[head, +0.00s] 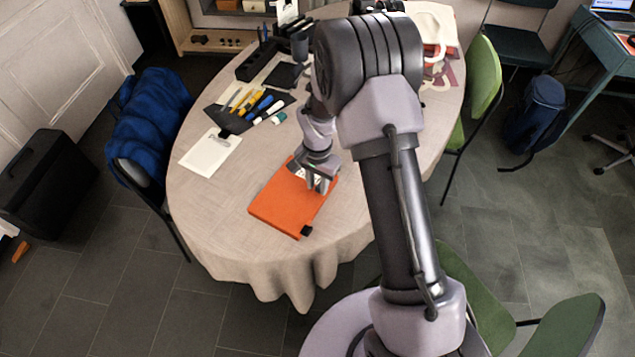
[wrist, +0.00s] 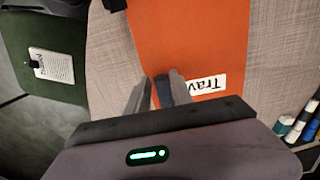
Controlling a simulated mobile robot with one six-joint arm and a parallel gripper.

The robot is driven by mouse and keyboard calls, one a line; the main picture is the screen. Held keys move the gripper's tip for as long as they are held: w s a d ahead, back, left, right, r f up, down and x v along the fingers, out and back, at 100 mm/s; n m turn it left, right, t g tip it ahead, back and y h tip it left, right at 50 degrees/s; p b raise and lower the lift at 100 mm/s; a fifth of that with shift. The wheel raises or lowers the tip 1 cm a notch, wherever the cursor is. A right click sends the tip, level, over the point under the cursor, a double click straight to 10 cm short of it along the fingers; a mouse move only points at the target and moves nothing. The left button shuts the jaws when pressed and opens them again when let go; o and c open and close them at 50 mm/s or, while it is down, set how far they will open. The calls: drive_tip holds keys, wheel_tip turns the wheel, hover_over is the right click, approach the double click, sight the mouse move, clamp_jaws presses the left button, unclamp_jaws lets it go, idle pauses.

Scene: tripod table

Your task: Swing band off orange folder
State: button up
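The orange folder (head: 287,203) lies flat on the round table, near its front edge. In the wrist view the folder (wrist: 190,35) fills the upper middle, with a white label (wrist: 207,84) partly hidden by my gripper. A small black piece (head: 306,230) sits at the folder's near corner; it also shows at the top of the wrist view (wrist: 115,4). My gripper (head: 322,187) points down at the folder's right side. In the wrist view its fingers (wrist: 161,84) are apart, with a dark piece (wrist: 164,88) between them. I cannot tell whether they clamp it, or whether it is the band.
A white sheet (head: 210,152) and a dark mat with pens and markers (head: 262,105) lie further back on the table (head: 215,210). A black organizer (head: 262,62) stands behind them. Chairs surround the table; one holds a blue jacket (head: 148,115). Bare tablecloth lies left of the folder.

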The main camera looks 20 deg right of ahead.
drive_tip(key=shift+c, duration=0.2)
drive_tip(key=c, duration=0.4)
